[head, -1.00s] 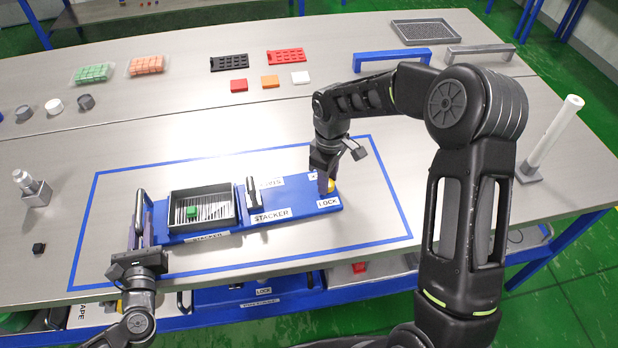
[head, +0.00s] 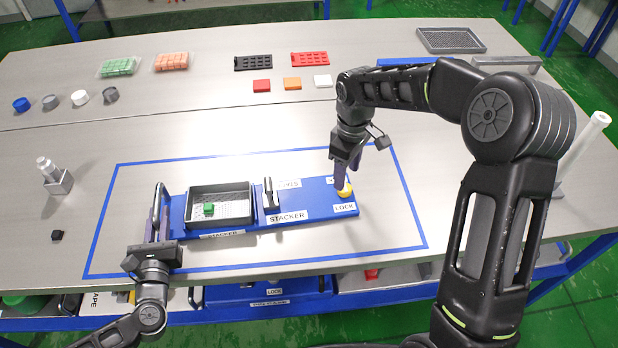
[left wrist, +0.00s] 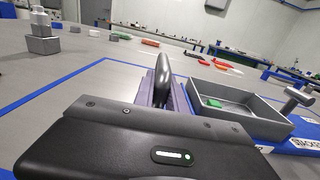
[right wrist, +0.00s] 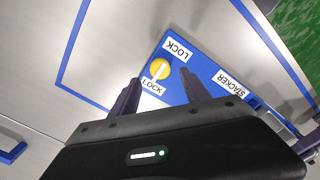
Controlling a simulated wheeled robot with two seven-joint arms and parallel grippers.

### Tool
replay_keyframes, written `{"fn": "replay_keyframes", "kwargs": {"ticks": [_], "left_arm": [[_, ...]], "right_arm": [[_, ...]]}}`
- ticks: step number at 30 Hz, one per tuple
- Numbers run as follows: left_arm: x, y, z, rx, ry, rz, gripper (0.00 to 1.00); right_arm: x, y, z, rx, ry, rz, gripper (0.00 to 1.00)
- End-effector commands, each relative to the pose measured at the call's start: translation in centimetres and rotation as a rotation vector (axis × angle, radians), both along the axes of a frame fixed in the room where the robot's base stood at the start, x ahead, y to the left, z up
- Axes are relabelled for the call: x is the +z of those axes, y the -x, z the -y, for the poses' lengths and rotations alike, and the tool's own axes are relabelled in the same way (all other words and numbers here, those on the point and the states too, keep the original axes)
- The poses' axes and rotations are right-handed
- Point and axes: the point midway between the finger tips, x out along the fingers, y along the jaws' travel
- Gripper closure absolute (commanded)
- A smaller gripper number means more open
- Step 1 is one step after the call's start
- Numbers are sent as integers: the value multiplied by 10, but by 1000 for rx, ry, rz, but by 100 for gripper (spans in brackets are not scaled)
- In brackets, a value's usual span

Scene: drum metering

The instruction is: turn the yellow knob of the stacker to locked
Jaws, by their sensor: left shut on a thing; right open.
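The blue stacker (head: 312,210) lies inside a blue-taped outline on the table. Its yellow knob (head: 345,190) is at the right end, between two white labels. The near one reads LOCK (head: 344,208); the far one is partly hidden. In the right wrist view the knob (right wrist: 160,68) carries a pale bar slanting towards the lower, partly covered label. My right gripper (head: 341,178) is open just above the knob, its fingers (right wrist: 160,80) apart on either side. My left gripper (head: 157,228) is shut on a dark upright handle (left wrist: 165,64) at the stacker's left end.
A grey tray (head: 252,205) with a green cube (head: 209,209) sits on the stacker, beside a grey lever (head: 270,193). Table around the outline is mostly clear.

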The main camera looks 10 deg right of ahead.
Motion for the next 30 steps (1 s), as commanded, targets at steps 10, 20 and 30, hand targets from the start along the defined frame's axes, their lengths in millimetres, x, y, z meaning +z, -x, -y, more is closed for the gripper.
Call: {"fn": "replay_keyframes", "kwargs": {"ticks": [10,20,30], "left_arm": [[0,0,0,1,0,0,100],[0,0,0,1,0,0,100],[0,0,0,0,0,0,69]], "right_arm": [[63,-1,0,0,1,2,45],[70,0,0,1,1,1,45],[70,0,0,0,1,1,45]]}}
